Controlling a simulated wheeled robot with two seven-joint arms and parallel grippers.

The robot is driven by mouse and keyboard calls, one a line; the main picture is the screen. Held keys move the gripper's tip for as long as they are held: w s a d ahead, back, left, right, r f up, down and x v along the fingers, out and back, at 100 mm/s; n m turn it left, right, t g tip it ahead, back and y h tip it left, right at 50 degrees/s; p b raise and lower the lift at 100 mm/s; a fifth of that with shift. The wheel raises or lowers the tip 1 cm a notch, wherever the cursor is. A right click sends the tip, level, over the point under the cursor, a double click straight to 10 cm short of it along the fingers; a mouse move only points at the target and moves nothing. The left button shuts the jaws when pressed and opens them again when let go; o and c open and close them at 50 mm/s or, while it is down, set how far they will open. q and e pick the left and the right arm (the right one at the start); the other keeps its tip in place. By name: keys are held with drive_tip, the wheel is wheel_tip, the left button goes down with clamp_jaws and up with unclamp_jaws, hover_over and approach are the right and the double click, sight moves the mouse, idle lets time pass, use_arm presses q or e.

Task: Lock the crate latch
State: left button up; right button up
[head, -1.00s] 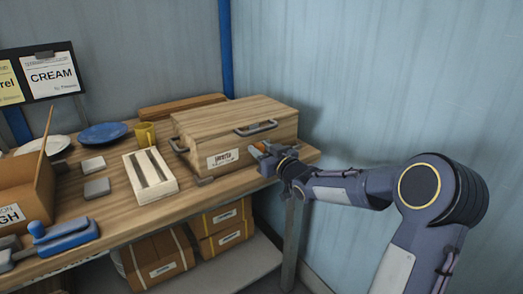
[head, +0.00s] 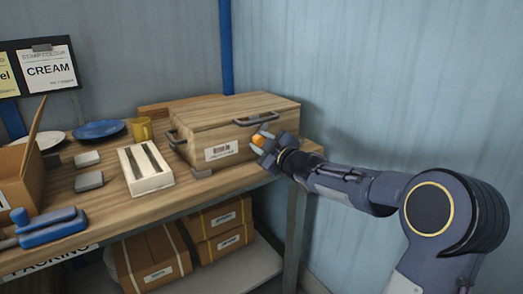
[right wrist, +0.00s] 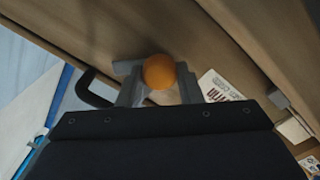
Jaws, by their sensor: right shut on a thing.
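The wooden crate (head: 215,127) stands closed on the bench, with a printed label (head: 221,150) on its front. An orange knob (head: 259,139) sits at the right of the crate's front. It shows as a round orange ball in the right wrist view (right wrist: 159,71), with a short grey bar (right wrist: 125,67) beside it. My right gripper (head: 263,146) is shut on the orange knob, one finger on each side of it. The gripper hides part of the latch, so I cannot tell how it is seated. My left gripper is out of view.
Left of the crate are a white slotted rack (head: 145,168), a yellow mug (head: 140,128), a blue plate (head: 99,129) and a blue tool (head: 50,226). Cardboard boxes (head: 218,219) stand on the shelf below. A wall rises behind and right of the bench.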

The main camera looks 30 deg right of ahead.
drive_tip(key=n+b, duration=0.1)
drive_tip(key=n, duration=0.2)
drive_tip(key=n+b, duration=0.1)
drive_tip(key=shift+f+n+b, duration=0.25)
drive_tip(key=shift+n+b, duration=0.05)
drive_tip(key=shift+b, duration=0.05)
drive_tip(key=n+b, duration=0.2)
drive_tip(key=n, duration=0.2)
drive_tip(key=shift+n, duration=0.4)
drive_tip(key=o, duration=0.9)
drive_tip(key=shift+r, duration=0.1)
